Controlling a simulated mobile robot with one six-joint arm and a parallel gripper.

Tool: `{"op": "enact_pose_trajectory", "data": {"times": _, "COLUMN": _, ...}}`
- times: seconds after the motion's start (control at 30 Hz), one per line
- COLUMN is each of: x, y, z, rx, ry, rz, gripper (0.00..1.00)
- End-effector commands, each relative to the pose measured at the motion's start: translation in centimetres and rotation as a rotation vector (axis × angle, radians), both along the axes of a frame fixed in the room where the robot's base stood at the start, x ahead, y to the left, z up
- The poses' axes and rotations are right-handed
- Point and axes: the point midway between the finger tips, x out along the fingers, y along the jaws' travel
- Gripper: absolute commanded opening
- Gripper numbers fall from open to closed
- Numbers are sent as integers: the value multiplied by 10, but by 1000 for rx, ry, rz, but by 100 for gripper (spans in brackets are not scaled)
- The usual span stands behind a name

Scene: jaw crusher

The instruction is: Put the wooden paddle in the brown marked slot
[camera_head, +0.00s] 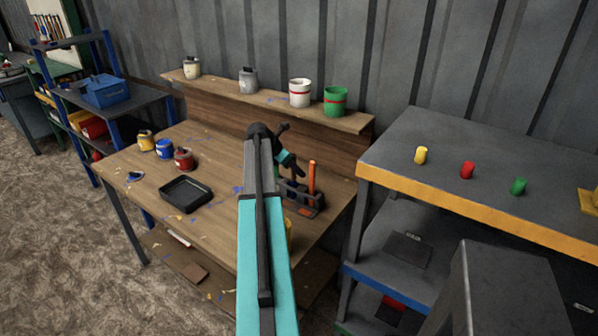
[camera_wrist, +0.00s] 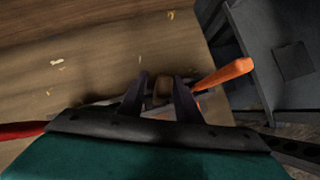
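My gripper (camera_wrist: 160,82) points down over a dark tool rack (camera_head: 305,204) at the right end of the wooden workbench (camera_head: 160,159). Its black fingers stand apart on either side of a brown wooden end (camera_wrist: 162,91), which looks like the paddle. A narrow gap seems to show at the left finger, so the gripper looks open around it. The paddle's lower part is hidden, and my arm covers much of it in the head view. An orange-handled tool (camera_head: 312,177) stands in the rack, also seen in the wrist view (camera_wrist: 225,73). I cannot make out a brown marked slot.
A red handle (camera_wrist: 20,130) shows at the left of the wrist view. A black tray (camera_head: 186,194) and several paint cans, one red (camera_head: 184,158), stand on the bench. More cans line the back shelf (camera_head: 270,108). A grey table (camera_head: 455,165) with small coloured cylinders is at right.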

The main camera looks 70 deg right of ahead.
Motion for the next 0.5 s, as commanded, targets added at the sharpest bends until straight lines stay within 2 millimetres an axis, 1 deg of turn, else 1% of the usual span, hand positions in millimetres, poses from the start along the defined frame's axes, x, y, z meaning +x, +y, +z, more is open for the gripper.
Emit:
{"op": "enact_pose_trajectory", "data": {"times": 0.17, "x": 8, "y": 11, "z": 17, "rx": -2, "ry": -1, "rz": 0, "gripper": 30}}
{"op": "enact_pose_trajectory", "data": {"times": 0.5, "x": 27, "y": 35, "z": 58, "rx": -1, "ry": -1, "rz": 0, "gripper": 30}}
